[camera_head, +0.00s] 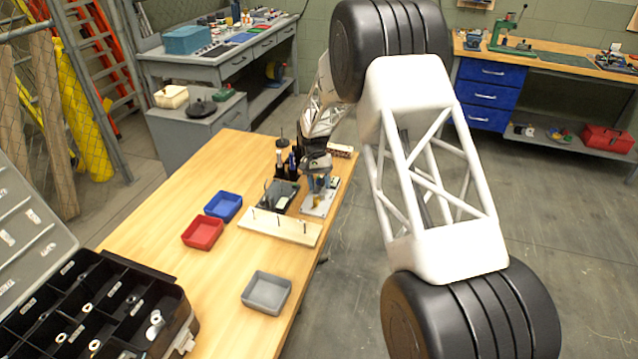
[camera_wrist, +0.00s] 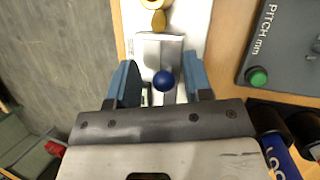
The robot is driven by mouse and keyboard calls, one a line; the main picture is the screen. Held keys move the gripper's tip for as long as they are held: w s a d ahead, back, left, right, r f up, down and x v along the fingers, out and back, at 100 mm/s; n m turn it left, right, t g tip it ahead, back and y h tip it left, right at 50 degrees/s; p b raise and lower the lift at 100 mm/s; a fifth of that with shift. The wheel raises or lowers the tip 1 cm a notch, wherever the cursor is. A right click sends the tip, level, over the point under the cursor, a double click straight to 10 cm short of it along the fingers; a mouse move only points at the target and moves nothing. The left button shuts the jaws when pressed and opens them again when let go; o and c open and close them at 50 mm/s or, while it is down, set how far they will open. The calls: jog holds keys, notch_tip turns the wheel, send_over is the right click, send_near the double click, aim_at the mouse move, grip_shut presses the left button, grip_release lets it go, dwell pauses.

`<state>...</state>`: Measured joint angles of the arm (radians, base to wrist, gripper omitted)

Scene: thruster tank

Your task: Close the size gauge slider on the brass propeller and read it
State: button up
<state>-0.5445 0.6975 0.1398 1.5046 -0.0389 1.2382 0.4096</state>
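In the wrist view the size gauge lies on a pale plate (camera_wrist: 198,18), with a grey metal slider block (camera_wrist: 158,48) and a blue ball knob (camera_wrist: 164,80). The brass propeller (camera_wrist: 157,18) is at the top edge, just beyond the block and partly cut off. My gripper (camera_wrist: 160,78) is open, its two blue fingers on either side of the knob. The gauge's reading is mostly hidden behind the knob and gripper. In the head view my gripper (camera_head: 318,178) is over the gauge plate (camera_head: 318,207) at the bench's far end.
A dark pitch gauge (camera_wrist: 285,50) with a green button (camera_wrist: 257,77) stands to the right in the wrist view. In the head view a pegged wooden board (camera_head: 280,228), blue tray (camera_head: 223,206), red tray (camera_head: 202,232) and grey tray (camera_head: 266,293) sit nearer. Dark upright holders stand behind.

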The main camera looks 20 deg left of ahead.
jog(key=shift+a, duration=0.1)
jog(key=shift+w+a+r, duration=0.1)
jog(key=shift+a+r, duration=0.05)
jog(key=shift+r, duration=0.25)
jog(key=v, duration=0.7)
dwell(0.3)
